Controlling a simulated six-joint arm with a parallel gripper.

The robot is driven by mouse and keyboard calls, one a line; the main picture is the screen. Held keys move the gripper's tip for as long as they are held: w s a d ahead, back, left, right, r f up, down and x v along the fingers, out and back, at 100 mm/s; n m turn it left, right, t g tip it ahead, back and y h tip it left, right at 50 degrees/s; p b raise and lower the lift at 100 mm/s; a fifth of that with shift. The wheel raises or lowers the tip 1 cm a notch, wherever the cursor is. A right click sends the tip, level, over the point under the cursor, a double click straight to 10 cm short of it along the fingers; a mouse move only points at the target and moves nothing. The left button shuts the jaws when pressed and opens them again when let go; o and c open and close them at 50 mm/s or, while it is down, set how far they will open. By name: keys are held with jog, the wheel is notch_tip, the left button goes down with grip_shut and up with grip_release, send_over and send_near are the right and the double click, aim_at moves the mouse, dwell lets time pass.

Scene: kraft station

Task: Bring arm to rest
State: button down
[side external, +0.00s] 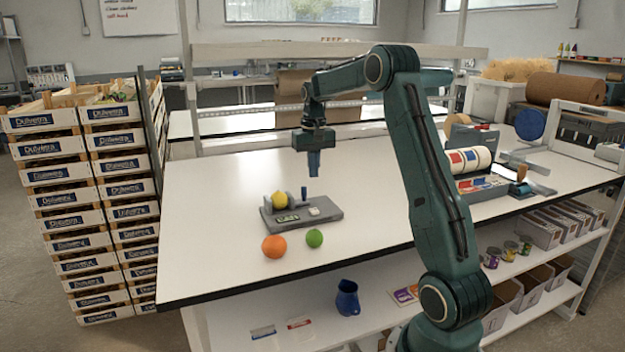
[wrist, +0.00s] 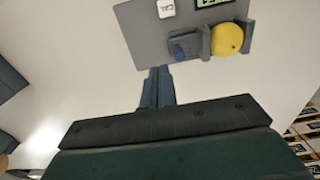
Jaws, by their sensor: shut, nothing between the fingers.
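My gripper (side external: 314,163) is shut and empty, pointing down above the white table (side external: 370,200), behind and above a grey scale-like device (side external: 330,214). In the wrist view my gripper's fingers (wrist: 157,88) are together, just short of the device's edge (wrist: 140,35). A yellow fruit (side external: 279,199) rests in a holder on the device, and it also shows in the wrist view (wrist: 227,38). A small blue upright piece (side external: 304,193) stands beside the holder; its top shows in the wrist view (wrist: 179,51).
An orange fruit (side external: 274,246) and a green fruit (side external: 314,238) lie on the table in front of the device. Label rolls (side external: 470,158) and a grey machine stand at the right. Stacked crates (side external: 95,190) stand left of the table. The table's left part is clear.

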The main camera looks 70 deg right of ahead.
jog(key=shift+a, duration=0.1)
jog(key=s+a+r+n+t, duration=0.1)
jog(key=a+r, duration=0.2)
jog(key=a, duration=0.4)
jog(key=s+a+r+n+t+h, duration=0.1)
jog(key=s+a+r+n, duration=0.15)
jog(key=a, duration=0.35)
jog(key=s+a+r+n, duration=0.1)
jog(key=a+r, duration=0.3)
jog(key=a, duration=0.3)
jog(key=s+a+f+n+t, duration=0.1)
jog(key=s+a+f+n, duration=0.1)
jog(key=s+a, duration=0.5)
jog(key=s+a+f+n+t+y, duration=0.1)
jog(key=s+a+n+t, duration=0.1)
jog(key=s+a, duration=0.5)
jog(key=shift+s+f+t, duration=0.3)
jog(key=shift+s+f, duration=0.1)
jog(key=shift+s, duration=0.25)
jog(key=shift+n, duration=0.25)
